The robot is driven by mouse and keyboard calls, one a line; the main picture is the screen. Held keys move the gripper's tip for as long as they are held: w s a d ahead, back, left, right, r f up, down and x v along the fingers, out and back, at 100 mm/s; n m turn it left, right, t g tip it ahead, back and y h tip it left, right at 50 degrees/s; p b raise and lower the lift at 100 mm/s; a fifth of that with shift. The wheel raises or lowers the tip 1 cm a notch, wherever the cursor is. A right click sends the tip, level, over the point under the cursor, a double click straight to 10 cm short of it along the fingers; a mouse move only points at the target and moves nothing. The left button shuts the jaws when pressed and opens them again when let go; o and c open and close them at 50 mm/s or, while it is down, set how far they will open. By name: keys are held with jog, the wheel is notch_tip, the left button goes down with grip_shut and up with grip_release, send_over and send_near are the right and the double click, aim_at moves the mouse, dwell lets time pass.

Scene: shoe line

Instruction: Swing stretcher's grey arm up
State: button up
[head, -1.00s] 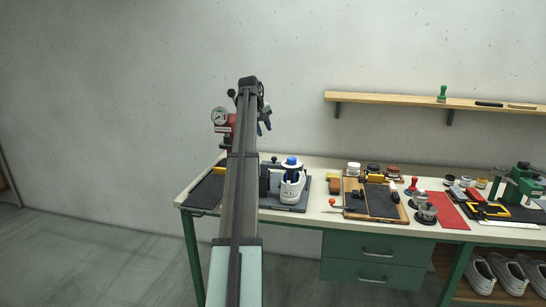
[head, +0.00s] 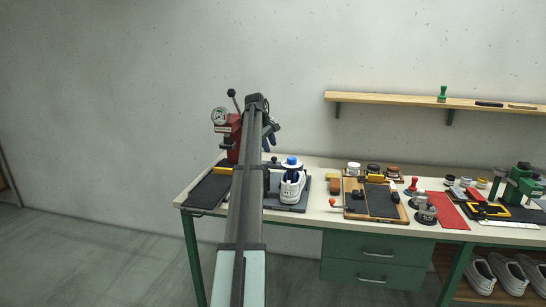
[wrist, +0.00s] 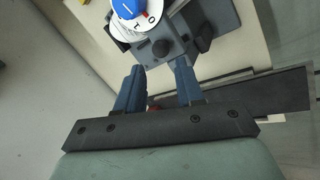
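The stretcher stands on the bench with a white shoe (head: 291,188) on it and a blue knob (head: 291,162) on top. In the wrist view its blue knob (wrist: 126,8) and white lettered dial (wrist: 150,20) are at the top edge. Below them is a grey part (wrist: 182,47) with a dark round end (wrist: 160,47); I cannot tell for sure that this is the grey arm. My gripper (wrist: 158,70) has its blue fingers apart, with nothing held, just short of that dark end. In the head view my gripper (head: 269,136) is left of the stretcher and above the bench; my arm hides part of the stretcher's left side.
A red press with a gauge (head: 219,116) and a black-knobbed lever (head: 232,94) stands behind my arm. A dark mat (head: 208,190) lies at the bench's left end. A wooden board (head: 350,204) with a black pad lies right of the stretcher. A shelf (head: 400,98) hangs above.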

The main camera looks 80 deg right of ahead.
aim_at(273, 158)
jog(key=x, duration=0.6)
jog(key=shift+d+f, duration=0.15)
jog(key=shift+f, duration=0.15)
jog(key=shift+c, duration=0.4)
grip_shut()
